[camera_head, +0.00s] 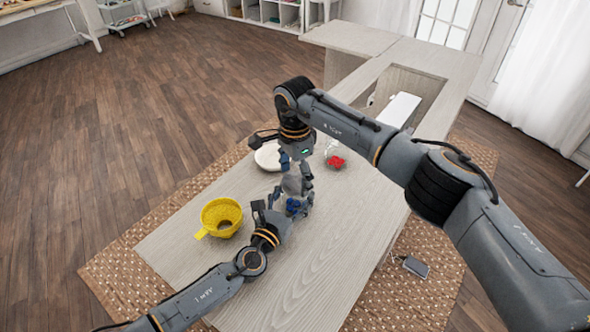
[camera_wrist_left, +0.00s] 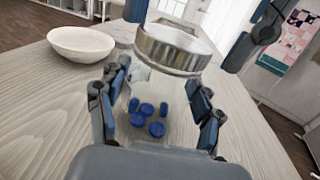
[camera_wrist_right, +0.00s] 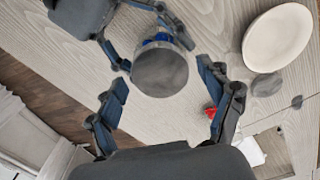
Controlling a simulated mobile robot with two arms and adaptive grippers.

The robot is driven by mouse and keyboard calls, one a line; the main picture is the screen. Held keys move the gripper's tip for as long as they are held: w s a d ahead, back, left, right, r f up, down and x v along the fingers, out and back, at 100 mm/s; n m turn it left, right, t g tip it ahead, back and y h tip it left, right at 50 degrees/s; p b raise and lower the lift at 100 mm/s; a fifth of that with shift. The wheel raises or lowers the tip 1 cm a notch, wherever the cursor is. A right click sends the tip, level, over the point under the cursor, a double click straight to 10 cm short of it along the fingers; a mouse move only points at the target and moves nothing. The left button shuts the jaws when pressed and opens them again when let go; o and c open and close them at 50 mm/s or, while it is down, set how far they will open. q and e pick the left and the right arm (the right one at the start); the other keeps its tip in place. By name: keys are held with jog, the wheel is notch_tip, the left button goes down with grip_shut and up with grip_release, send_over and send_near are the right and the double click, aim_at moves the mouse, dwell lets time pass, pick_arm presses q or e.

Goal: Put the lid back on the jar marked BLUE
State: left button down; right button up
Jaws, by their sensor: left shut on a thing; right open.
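A clear jar holding several blue pieces (camera_wrist_left: 150,115) is between the fingers of my left gripper (camera_wrist_left: 160,90), which is shut on it. The jar stands upright over the table; its marking cannot be read. A metal lid (camera_wrist_left: 172,50) sits at the jar's mouth; in the right wrist view it is a round grey disc (camera_wrist_right: 160,72) over the jar. I cannot tell whether it is fully seated. My right gripper (camera_wrist_right: 163,88) is open above the lid, one finger on each side, apart from it. In the head view both grippers hide most of the jar.
A white dish (camera_wrist_right: 278,38) lies on the table, with a second grey lid (camera_wrist_right: 266,84) beside it. A clear jar with red contents (camera_head: 335,160) stands behind my right gripper. A yellow cup (camera_head: 221,216) stands left of my left gripper. The table's near right part is bare.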

jog(key=c, duration=1.2)
jog(key=m, duration=1.8)
jog(key=o, duration=1.3)
jog(key=shift+o, duration=0.2)
